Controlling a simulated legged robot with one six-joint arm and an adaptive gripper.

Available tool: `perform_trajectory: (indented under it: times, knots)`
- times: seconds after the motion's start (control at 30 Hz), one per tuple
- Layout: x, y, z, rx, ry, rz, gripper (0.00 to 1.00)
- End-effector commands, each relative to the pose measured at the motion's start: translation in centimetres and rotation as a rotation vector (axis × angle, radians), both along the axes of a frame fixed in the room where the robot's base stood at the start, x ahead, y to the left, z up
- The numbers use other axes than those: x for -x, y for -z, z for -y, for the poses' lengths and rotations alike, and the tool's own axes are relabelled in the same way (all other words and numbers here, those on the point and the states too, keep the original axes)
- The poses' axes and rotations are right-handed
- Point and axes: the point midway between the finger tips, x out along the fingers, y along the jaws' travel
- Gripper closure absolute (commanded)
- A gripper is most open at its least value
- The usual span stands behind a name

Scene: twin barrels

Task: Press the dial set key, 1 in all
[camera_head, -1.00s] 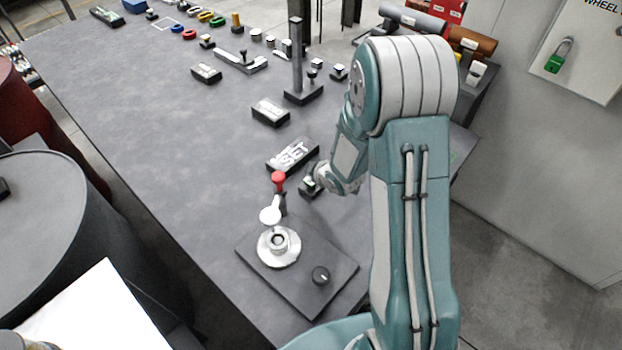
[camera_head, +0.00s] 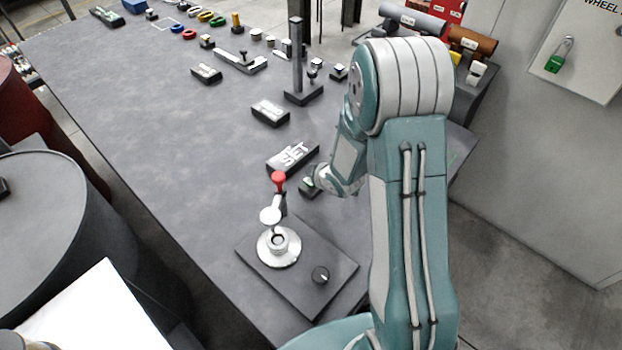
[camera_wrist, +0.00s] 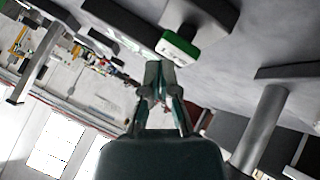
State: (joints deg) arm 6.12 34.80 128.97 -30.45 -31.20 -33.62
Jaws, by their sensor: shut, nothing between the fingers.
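The dial set key is a small block with a green and white top (camera_head: 309,186), on the grey table just in front of the black SET plate (camera_head: 293,157). In the wrist view the key (camera_wrist: 180,48) shows its green face right beside my fingertips. My gripper (camera_wrist: 158,68) is shut and empty, with its tips close to the key; I cannot tell whether they touch it. In the head view my wrist hides the fingers and part of the key's right side.
A dark base plate (camera_head: 333,262) with a metal ring, a red-knobbed lever (camera_head: 278,181) and a black dial (camera_head: 320,275) lies nearer. A post (camera_head: 297,60) stands behind the SET plate. The table (camera_head: 150,120) is clear at left.

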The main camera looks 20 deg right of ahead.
Motion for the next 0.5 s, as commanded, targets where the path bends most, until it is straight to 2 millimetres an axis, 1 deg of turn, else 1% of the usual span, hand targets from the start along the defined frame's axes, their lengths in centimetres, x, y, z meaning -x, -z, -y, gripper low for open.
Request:
perform_trajectory:
  times: [0.5]
  knots:
    - [0.01,0.51,0.00,0.000,0.000,-0.001,1.00]
